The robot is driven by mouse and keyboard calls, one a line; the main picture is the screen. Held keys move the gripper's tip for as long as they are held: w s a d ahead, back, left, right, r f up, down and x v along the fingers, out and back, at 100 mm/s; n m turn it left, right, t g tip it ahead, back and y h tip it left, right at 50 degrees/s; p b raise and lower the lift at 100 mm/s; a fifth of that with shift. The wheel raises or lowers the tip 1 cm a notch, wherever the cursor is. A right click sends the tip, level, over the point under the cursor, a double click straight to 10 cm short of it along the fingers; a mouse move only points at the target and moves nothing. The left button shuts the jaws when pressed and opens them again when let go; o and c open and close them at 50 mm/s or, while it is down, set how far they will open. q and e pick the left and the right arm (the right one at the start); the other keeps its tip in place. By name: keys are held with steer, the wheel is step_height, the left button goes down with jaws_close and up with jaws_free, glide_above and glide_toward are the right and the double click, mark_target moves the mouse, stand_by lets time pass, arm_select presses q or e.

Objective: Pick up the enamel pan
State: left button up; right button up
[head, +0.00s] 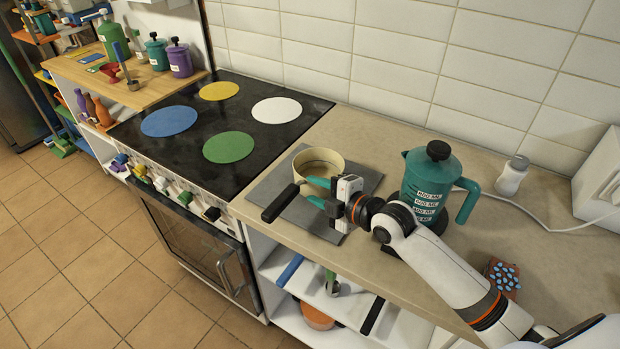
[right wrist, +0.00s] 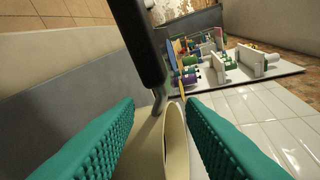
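The enamel pan (head: 322,160) is cream with a black handle (head: 280,203). It stands on a grey mat (head: 358,178) on the counter, its handle pointing toward the front left. My right gripper (head: 309,191) reaches it from the right, with teal fingers apart near the handle's root. In the right wrist view, the pan's cream side (right wrist: 148,148) lies between the two open fingers, and the black handle (right wrist: 145,45) runs away ahead. I cannot tell whether either finger touches it. My left gripper is not in view.
A teal coffee press (head: 423,185) stands right of the pan, close behind my right forearm. The black cooktop (head: 185,150) with coloured discs lies left. A white shaker (head: 512,176) and a cable are further right.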

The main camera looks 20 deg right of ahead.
mark_target(301, 183)
steer(key=shift+x, duration=1.25)
steer(key=p+x, duration=0.1)
steer(key=x, duration=0.1)
steer(key=shift+w+a+p, duration=0.15)
steer(key=shift+w+p, duration=0.2)
steer(key=shift+x, duration=1.1)
steer(key=shift+w+a+f, duration=0.1)
steer(key=shift+w+f, duration=0.05)
steer(key=shift+f, duration=0.05)
jaws_close()
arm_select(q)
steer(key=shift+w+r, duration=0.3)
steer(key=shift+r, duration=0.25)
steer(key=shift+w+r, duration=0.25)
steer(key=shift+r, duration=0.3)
arm_select(e)
steer(key=shift+r, duration=0.15)
